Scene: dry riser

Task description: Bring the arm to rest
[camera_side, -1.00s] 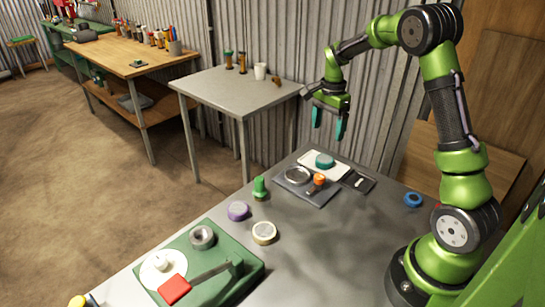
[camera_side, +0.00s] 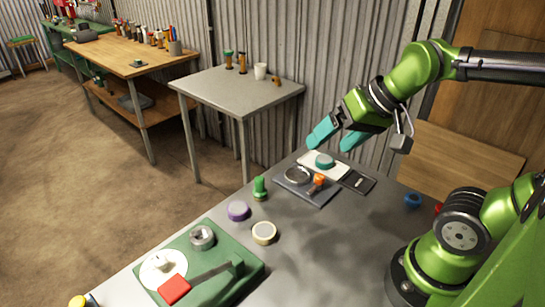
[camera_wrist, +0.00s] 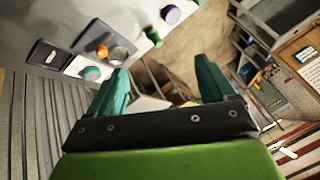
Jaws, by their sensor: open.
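My gripper (camera_side: 335,135) is open and empty, its two teal fingers apart in the air above the far end of the grey work table (camera_side: 330,245). In the wrist view my gripper (camera_wrist: 165,85) also shows with nothing between its fingers. Below it on the table are a white tray (camera_side: 312,161) with a teal round piece (camera_side: 325,161), and a dark plate (camera_side: 297,195) with a metal dish (camera_side: 297,176) and an orange-topped piece (camera_side: 318,180).
A green base with a red-handled lever (camera_side: 175,289) is at the front. A corrugated wall (camera_side: 330,60) rises behind.

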